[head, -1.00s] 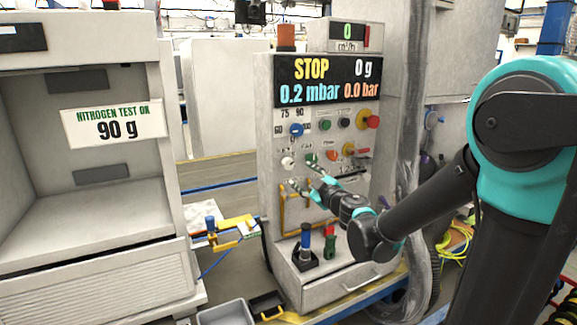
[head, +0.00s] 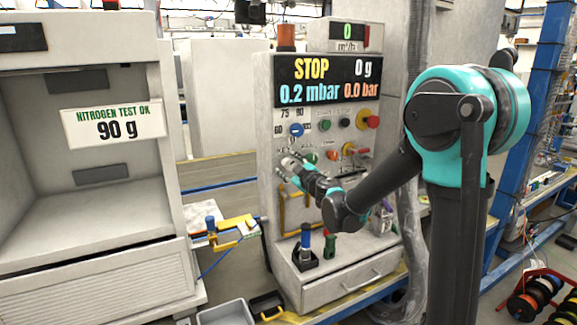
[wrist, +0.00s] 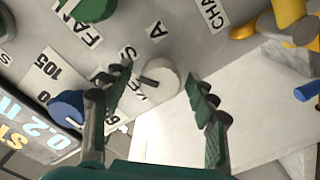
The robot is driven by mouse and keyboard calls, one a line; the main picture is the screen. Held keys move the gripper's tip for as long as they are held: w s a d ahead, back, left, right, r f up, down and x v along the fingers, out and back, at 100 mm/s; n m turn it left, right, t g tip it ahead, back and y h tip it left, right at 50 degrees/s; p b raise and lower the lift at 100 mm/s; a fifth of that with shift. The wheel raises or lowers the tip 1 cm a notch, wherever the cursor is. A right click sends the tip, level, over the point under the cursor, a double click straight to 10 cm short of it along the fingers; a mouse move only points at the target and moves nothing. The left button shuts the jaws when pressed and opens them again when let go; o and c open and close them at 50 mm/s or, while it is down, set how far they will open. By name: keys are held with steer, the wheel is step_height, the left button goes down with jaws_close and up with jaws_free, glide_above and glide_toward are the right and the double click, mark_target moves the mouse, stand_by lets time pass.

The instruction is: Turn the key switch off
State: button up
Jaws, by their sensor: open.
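The likely key switch is a white round switch with a small grey stem (wrist: 165,84) on the grey control panel. In the wrist view it shows between the two fingers of my gripper (wrist: 160,88), a little beyond the fingertips. My gripper is open, with a clear gap on both sides of the white switch and nothing held. In the head view my gripper (head: 288,168) is at the left side of the panel (head: 267,150), below the blue knob. There it largely hides the white switch.
The blue knob (head: 296,130) is just above my gripper; it also shows in the wrist view (wrist: 66,108). Green, black, orange and red controls sit to the right. A yellow handle (head: 283,215) is below. The nitrogen test cabinet (head: 168,150) stands at left.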

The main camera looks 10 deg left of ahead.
steer(key=c, duration=1.2)
steer(key=shift+o, duration=0.2)
steer(key=shift+n, duration=0.3)
steer(key=n, duration=1.1)
steer(key=shift+f, duration=0.1)
steer(key=shift+n, duration=0.3)
steer(key=o, duration=1.2)
steer(key=shift+c, duration=0.2)
